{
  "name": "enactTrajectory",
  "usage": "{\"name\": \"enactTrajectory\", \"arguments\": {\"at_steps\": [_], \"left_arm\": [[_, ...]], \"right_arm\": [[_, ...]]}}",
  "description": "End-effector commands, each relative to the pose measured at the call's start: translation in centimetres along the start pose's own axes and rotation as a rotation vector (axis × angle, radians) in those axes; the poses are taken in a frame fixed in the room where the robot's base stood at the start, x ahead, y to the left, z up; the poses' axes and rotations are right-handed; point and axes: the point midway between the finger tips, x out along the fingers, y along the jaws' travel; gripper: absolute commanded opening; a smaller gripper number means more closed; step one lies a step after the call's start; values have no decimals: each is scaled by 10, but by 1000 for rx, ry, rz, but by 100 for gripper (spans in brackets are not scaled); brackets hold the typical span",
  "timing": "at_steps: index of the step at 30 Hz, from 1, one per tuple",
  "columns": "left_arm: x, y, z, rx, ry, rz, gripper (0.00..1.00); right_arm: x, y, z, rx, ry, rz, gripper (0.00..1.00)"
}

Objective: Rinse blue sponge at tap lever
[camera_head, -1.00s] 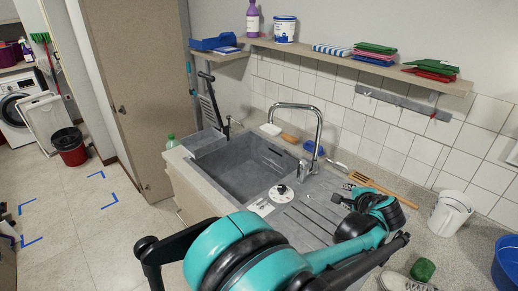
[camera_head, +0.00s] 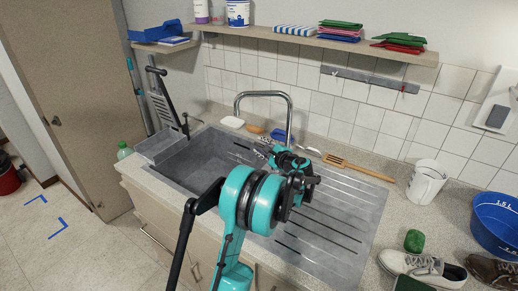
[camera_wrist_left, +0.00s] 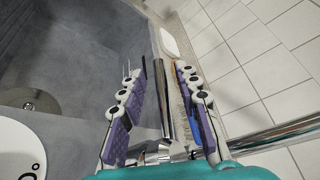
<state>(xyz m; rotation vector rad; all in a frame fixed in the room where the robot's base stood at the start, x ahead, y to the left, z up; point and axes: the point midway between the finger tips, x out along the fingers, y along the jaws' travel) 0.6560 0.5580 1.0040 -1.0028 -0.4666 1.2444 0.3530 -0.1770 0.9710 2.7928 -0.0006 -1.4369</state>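The blue sponge (camera_head: 280,134) lies on the counter behind the sink, beside the tap (camera_head: 291,112). My left gripper (camera_head: 266,149) is low over the sink's back edge, near the tap base, partly hidden by my arm. In the left wrist view the gripper (camera_wrist_left: 158,103) is open, its purple pads apart. A blue strip of the sponge (camera_wrist_left: 207,130) shows past the right finger, mostly hidden. My right gripper is not in view.
The grey sink basin (camera_head: 196,163) is left of the tap. White soap (camera_head: 232,122) and an orange sponge (camera_head: 255,128) lie left of the blue one. A wooden spatula (camera_head: 355,167), white bucket (camera_head: 426,183), green sponge (camera_head: 414,240) and shoes (camera_head: 420,265) are to the right.

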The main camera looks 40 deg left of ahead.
Motion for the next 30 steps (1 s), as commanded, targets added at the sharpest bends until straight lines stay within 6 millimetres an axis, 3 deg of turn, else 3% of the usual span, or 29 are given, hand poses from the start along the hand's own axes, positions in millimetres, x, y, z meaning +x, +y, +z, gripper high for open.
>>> {"name": "enactTrajectory", "arguments": {"at_steps": [4, 12, 16, 30], "left_arm": [[11, 0, 0, -1, 0, 1, 32], [12, 0, 0, -1, 1, 0, 32], [12, 0, 0, -1, 1, 0, 0], [8, -7, 3, 48, -67, -89, 0]], "right_arm": [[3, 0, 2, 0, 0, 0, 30], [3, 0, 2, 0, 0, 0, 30], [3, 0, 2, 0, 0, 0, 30], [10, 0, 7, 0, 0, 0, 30]]}}
